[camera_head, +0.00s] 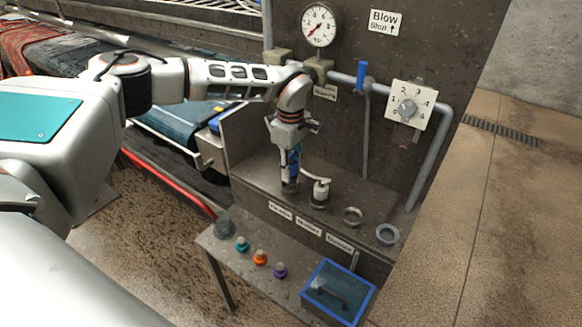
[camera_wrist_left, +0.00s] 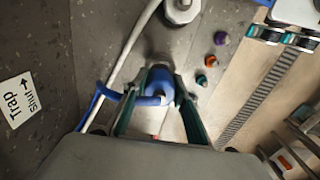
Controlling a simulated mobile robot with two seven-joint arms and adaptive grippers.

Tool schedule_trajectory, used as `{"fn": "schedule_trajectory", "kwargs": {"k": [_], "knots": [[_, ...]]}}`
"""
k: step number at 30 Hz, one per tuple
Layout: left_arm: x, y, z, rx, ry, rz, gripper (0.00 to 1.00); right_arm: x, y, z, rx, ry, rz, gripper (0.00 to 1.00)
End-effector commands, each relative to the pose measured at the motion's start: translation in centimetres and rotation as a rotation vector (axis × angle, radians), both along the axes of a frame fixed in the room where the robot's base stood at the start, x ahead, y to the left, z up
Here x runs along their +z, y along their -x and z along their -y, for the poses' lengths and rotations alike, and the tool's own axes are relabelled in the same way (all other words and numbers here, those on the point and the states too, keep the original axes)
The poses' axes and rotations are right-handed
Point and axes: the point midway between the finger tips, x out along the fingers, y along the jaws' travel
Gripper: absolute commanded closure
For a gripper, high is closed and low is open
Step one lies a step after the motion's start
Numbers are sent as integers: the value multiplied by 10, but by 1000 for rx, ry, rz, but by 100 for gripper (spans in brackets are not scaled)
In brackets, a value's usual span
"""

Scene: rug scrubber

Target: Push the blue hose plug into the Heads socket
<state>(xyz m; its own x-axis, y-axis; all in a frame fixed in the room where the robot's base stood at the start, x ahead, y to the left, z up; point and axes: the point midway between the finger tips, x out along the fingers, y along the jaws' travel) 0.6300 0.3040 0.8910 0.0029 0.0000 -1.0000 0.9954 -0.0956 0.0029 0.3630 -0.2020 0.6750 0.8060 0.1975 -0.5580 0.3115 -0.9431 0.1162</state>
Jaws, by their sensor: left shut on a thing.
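My left gripper (camera_head: 291,166) points down over the ledge at the panel's foot, shut on the blue hose plug (camera_head: 294,158). The plug is upright at the leftmost socket (camera_head: 290,188); I cannot tell if it is seated in it or just above. In the left wrist view the blue plug (camera_wrist_left: 158,82) sits between my two dark green fingers (camera_wrist_left: 157,100) and hides what lies beneath. My right gripper is out of view.
A pale plug with a hose (camera_head: 321,187) stands in the neighbouring socket. Two open sockets (camera_head: 352,216) (camera_head: 387,234) lie to its right. A lower bench holds teal, orange (camera_head: 260,257) and purple caps and a blue-rimmed tray (camera_head: 338,292). Pipes and a blue-handled valve (camera_head: 361,74) are behind.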

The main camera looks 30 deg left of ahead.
Motion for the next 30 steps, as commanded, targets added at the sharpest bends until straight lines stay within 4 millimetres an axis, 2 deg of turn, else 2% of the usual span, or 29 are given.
{"fn": "schedule_trajectory", "kwargs": {"k": [15, 30], "knots": [[-6, 0, 1, 0, 0, 0, 98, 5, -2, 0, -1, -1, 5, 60], [-16, 0, 1, 0, 0, 1, 98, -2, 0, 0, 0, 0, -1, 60]]}}
